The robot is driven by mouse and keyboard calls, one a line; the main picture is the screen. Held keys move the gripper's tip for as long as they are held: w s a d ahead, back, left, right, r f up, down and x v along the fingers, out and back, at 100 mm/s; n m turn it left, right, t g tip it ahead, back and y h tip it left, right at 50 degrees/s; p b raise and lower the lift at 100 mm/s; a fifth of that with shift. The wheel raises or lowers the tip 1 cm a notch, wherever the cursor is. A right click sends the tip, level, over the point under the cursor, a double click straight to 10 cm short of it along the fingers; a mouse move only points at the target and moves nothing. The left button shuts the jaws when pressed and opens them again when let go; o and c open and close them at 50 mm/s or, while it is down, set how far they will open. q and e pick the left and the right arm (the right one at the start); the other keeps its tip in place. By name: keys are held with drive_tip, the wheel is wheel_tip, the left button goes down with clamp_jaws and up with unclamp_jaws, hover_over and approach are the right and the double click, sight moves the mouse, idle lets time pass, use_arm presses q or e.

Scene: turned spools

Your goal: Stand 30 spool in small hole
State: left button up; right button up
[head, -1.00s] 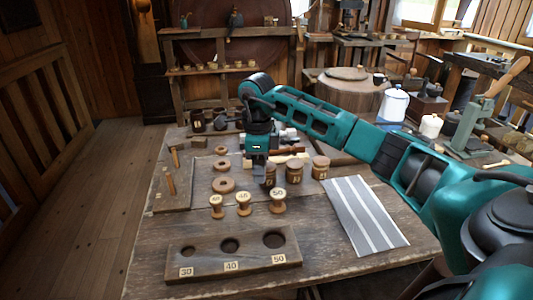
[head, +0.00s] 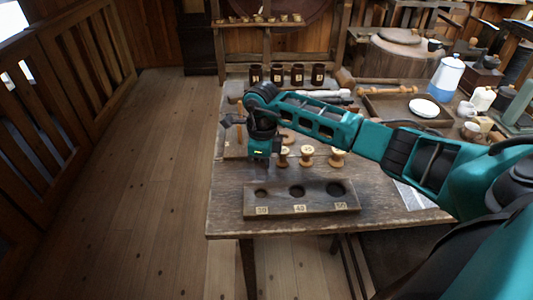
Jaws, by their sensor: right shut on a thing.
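The dark wooden block (head: 318,208) lies near the table's front edge, with three round holes above labels 30, 40 and 50. The small hole (head: 262,192) is at its left end and looks empty. The 30 spool (head: 283,158) is the leftmost of three pale spools behind the block, partly covered by my right gripper. My right gripper (head: 264,168) points down just behind the small hole, shut on the 30 spool; its fingertips are too dark to see the contact clearly. My left gripper is not in view.
The 40 spool (head: 307,156) and the 50 spool (head: 337,158) stand just right of the 30 spool. Several dark labelled jars (head: 297,75) stand at the back. A tray (head: 385,108) with a white dish lies behind my right arm. A striped sheet (head: 413,197) is at the right.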

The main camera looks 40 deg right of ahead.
drive_tip(key=shift+a+f, duration=0.2)
drive_tip(key=shift+a, duration=0.15)
drive_tip(key=shift+f, duration=0.9)
drive_tip(key=shift+f+b, duration=1.65)
drive_tip(key=shift+f, duration=0.45)
drive_tip(key=shift+f+b, duration=0.55)
drive_tip(key=shift+b, duration=0.05)
